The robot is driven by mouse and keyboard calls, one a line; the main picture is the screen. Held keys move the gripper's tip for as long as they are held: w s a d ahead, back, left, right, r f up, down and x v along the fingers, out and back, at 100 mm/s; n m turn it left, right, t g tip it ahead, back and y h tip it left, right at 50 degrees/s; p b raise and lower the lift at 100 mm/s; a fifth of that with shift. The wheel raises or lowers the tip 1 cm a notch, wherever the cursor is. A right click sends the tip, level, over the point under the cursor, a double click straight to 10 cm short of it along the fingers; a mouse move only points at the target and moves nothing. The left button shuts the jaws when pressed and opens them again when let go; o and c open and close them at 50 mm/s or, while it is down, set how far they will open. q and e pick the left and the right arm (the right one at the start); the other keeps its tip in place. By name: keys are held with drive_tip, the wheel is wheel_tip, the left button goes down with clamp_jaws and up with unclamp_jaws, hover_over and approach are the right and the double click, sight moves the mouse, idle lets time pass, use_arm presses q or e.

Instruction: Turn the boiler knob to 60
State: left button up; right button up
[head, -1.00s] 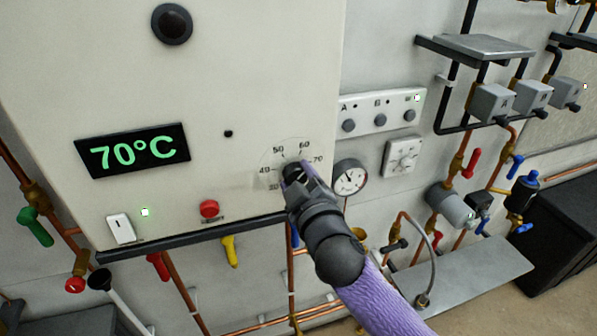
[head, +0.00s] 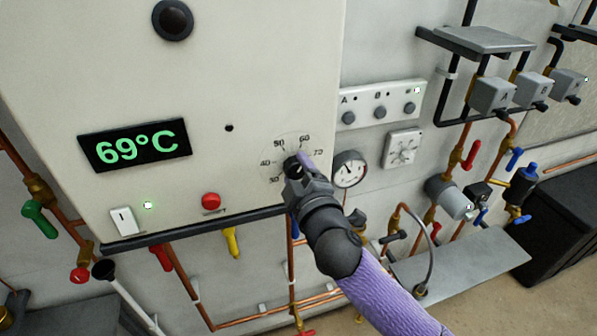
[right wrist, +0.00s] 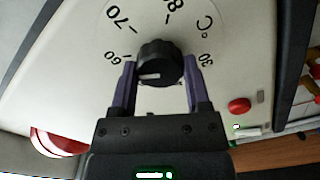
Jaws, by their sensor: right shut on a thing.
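The black boiler knob (right wrist: 160,58) sits on the cream boiler front (head: 240,60), inside a dial printed from 30 upward. My right gripper (head: 298,168) is on it, with a purple finger against each side, as the right wrist view shows (right wrist: 160,72). The knob's white mark points left in the wrist view, a little below the 60 label (right wrist: 112,57); its exact reading is hard to tell. The 40 and 50 labels are hidden there by the gripper. The green display (head: 135,146) reads 69°C. My left gripper is out of view.
A red button (head: 211,201) and a white switch (head: 123,221) are on the boiler front, left of the knob. A round gauge (head: 349,169) is close on the right. A white three-knob panel (head: 380,104) and pipes with coloured valves lie beyond.

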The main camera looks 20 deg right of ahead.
drive_tip(key=o, duration=1.3)
drive_tip(key=s+b, duration=0.1)
drive_tip(key=s, duration=0.4)
drive_tip(key=s+b, duration=0.1)
drive_tip(key=s, duration=0.3)
drive_tip(key=shift+s+d+b, duration=0.2)
drive_tip(key=shift+s+b, duration=0.15)
drive_tip(key=shift+s, duration=0.05)
